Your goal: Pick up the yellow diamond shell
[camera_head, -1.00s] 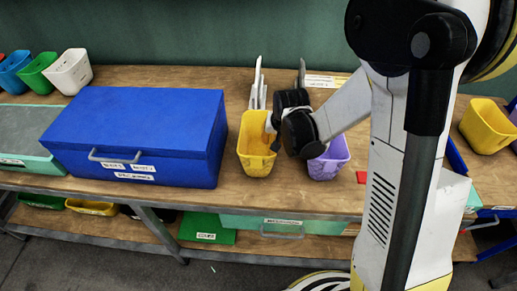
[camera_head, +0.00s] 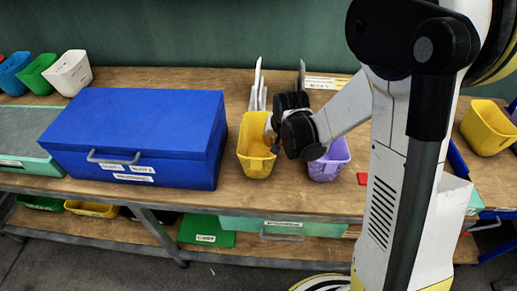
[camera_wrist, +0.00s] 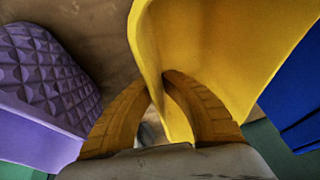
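The yellow shell (camera_head: 257,165) is an open-topped bin near the front edge of the wooden bench, between a blue case and a purple shell. It stands upright. In the wrist view the yellow shell (camera_wrist: 225,45) fills the upper middle and right, and its wall runs down between my two ribbed yellow fingers. My gripper (camera_wrist: 161,85) has its fingertips close together, one on each side of that wall, and appears shut on it. In the head view my gripper (camera_head: 271,138) is at the shell's right rim, partly hidden by my dark wrist. A diamond pattern on the yellow shell is not clear.
The purple shell (camera_head: 329,162) with a raised diamond pattern stands close on the right; it also shows in the wrist view (camera_wrist: 40,75). The blue case (camera_head: 140,135) is close on the left. White upright plates (camera_head: 258,88) stand behind. Another yellow bin (camera_head: 487,128) is far right.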

